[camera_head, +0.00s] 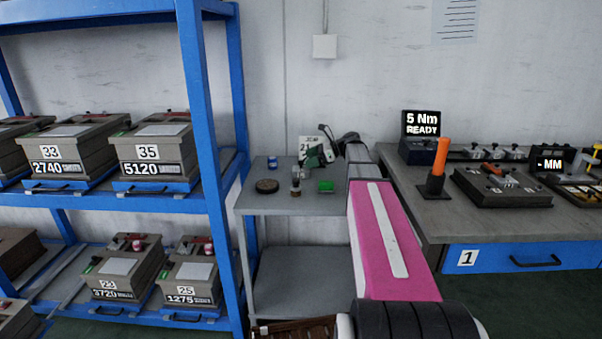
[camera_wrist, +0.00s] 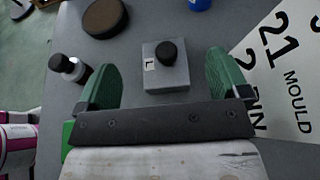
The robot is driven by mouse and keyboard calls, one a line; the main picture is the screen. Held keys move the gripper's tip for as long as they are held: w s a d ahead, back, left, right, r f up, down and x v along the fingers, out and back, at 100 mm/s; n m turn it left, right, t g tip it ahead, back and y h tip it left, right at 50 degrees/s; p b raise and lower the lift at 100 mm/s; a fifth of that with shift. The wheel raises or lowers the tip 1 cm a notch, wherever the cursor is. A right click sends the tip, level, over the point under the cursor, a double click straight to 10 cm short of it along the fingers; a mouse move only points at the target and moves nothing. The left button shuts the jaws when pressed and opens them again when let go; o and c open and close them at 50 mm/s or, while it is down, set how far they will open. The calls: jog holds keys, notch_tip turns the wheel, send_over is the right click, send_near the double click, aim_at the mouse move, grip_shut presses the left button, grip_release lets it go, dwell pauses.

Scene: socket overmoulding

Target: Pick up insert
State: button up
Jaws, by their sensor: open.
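A small grey block with a black round knob and a white corner mark, which I take as the insert (camera_wrist: 181,79), sits on the grey side table (camera_wrist: 140,20). In the wrist view my gripper (camera_wrist: 162,64) has its two green fingers spread, one on each side of the block, with visible gaps. Nothing is held. In the head view my gripper (camera_head: 314,158) is over the back of the side table (camera_head: 290,204), and I cannot clearly make out the block there.
A dark round disc (camera_wrist: 105,17), a black-capped bottle (camera_wrist: 70,68) and a blue container (camera_wrist: 199,4) stand nearby. A green box (camera_head: 326,186) is near the table front. A blue shelf rack (camera_head: 204,130) stands left.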

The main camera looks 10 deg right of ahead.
aim_at(302, 161)
jog(key=shift+x, duration=3.2)
jog(key=shift+d+f, duration=0.1)
jog(key=shift+f, duration=0.05)
jog(key=c, duration=1.4)
